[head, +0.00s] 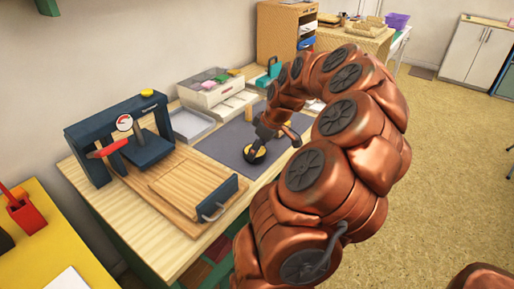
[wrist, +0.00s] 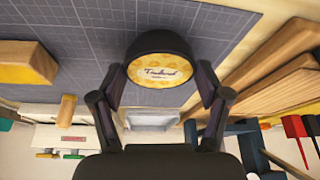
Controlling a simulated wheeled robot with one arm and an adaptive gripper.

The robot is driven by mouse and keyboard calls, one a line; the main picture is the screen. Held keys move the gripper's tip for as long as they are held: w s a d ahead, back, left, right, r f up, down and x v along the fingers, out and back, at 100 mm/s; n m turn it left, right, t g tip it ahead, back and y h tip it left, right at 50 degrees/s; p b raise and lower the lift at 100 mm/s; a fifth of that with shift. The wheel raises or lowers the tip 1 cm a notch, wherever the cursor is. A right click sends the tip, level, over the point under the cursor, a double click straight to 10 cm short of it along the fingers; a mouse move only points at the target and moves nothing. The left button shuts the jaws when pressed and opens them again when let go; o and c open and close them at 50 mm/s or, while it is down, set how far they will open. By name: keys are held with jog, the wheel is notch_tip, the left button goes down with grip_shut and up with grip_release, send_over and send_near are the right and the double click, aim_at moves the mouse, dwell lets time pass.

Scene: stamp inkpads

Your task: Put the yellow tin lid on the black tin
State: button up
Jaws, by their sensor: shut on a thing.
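The yellow tin lid (wrist: 165,75), a round yellow face with dark lettering, sits between my fingers in the wrist view. A dark rounded wall, seemingly the black tin (wrist: 160,42), shows directly against it; I cannot tell whether the lid is fully seated. My gripper (wrist: 157,80) is shut on the lid, with one finger at each side; the lower tin edge is hard to make out.
The grey cutting mat (head: 222,146) lies on the wooden table. A blue press (head: 92,143) and wooden boards (head: 180,185) stand left of it. A grey tray (head: 192,126) and a white box (head: 211,91) with coloured pads are behind. A wooden block (wrist: 25,65) shows at the wrist view's left.

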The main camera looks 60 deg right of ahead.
jog(key=shift+f, duration=0.2)
jog(key=o, duration=0.9)
jog(key=v, duration=1.2)
